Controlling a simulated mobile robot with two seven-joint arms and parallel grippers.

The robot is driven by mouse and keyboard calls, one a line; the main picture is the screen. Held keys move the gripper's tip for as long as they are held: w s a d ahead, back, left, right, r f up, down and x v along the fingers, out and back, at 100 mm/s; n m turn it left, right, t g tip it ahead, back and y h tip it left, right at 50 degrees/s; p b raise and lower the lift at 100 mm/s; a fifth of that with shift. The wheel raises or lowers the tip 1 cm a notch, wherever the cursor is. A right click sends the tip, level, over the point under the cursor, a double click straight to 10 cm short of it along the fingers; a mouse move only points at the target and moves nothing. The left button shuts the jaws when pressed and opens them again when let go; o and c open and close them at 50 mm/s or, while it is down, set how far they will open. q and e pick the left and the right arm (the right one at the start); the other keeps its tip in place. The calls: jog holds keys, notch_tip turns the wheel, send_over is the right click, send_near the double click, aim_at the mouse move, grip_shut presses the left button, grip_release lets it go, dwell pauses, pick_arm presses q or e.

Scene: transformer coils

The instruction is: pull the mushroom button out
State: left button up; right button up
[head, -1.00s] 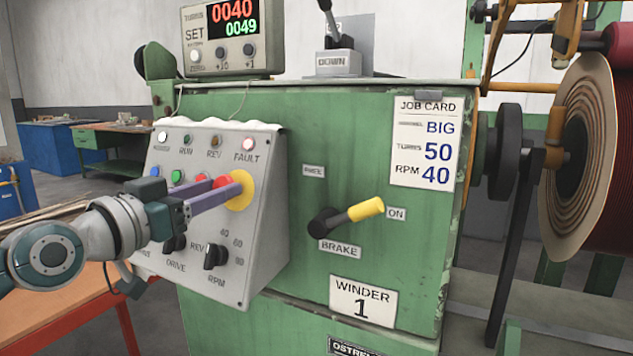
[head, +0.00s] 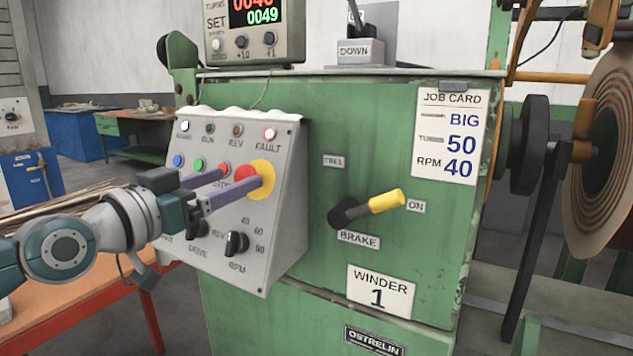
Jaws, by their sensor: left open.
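The red mushroom button (head: 245,174) sits on a yellow round plate (head: 265,178) at the right side of the grey sloped control panel (head: 275,215). The near finger covers part of the button. I cannot tell whether the fingers touch it. My right gripper is not in view.
Small coloured buttons (head: 198,165), a fault lamp (head: 270,134) and the RPM knob (head: 236,243) are close around the gripper. The yellow-tipped brake lever (head: 386,201) sticks out to the right. A wooden bench (head: 75,275) lies below my arm.

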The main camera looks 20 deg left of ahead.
pick_arm(q)
jog(key=s+p, duration=0.1)
jog(key=s, duration=0.7)
jog(key=shift+s+a, duration=0.35)
jog(key=shift+s, duration=0.05)
jog(key=s+d+f+m+g+h+p, duration=0.25)
jog(key=s+d+g+p, duration=0.45)
jog(key=d, duration=0.7)
jog(key=s+r+n+g+y+p, duration=0.3)
jog(key=s+g+p, duration=0.45)
jog(key=s, duration=0.65)
notch_tip(320, 180, up, 37)
jog(key=m+p, duration=0.1)
jog(key=p, duration=3.5)
jog(key=shift+d+m, duration=0.35)
